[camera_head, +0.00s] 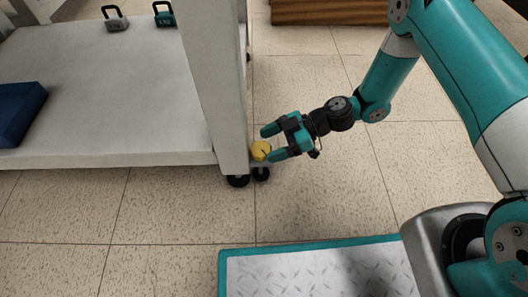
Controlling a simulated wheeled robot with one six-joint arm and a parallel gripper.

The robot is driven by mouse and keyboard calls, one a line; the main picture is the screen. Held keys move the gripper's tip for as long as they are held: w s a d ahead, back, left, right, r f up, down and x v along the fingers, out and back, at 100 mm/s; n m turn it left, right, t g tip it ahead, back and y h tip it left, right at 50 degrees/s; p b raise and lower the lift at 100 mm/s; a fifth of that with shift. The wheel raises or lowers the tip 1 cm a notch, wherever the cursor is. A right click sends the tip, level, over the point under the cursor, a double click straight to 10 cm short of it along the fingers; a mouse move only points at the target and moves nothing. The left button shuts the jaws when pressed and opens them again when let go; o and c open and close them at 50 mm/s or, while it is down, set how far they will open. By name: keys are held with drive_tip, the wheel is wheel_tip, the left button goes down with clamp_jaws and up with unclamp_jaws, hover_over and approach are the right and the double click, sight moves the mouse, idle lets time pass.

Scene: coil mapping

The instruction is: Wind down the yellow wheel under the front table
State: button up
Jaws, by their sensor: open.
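The yellow wheel (261,150) is a small round knob at the foot of the front table's near right leg (219,90), just above a black caster (239,181). My gripper (267,144) reaches in from the right with its teal fingers open. One finger is above the wheel and the other below it in the picture, so the wheel lies between the fingertips. I cannot tell whether the fingers touch it.
The table's lower shelf (110,90) is on the left, with a blue block (16,115), a grey weight (116,20) and a teal weight (165,16) on it. A wooden piece (330,11) stands at the back. Tiled floor (335,195) around my gripper is clear.

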sight(260, 151)
drive_tip(key=shift+b+x, duration=0.4)
drive_tip(key=shift+x, duration=0.85)
drive_tip(key=c, duration=0.6)
drive_tip(key=p, duration=0.1)
drive_tip(key=m+t+p, duration=0.1)
drive_tip(key=shift+s+r+t+p, duration=0.15)
drive_tip(key=shift+r+t+p, duration=0.15)
drive_tip(key=shift+r, duration=0.05)
drive_tip(key=shift+c, duration=0.2)
drive_tip(key=shift+s+m+t+p, duration=0.1)
drive_tip(key=shift+m+t+p, duration=0.3)
drive_tip(key=shift+m+p, duration=0.3)
drive_tip(key=shift+m+t+p, duration=0.8)
drive_tip(key=shift+t, duration=0.3)
drive_tip(key=shift+f+m+t, duration=0.3)
drive_tip(key=shift+m+t, duration=0.1)
drive_tip(key=shift+t, duration=0.1)
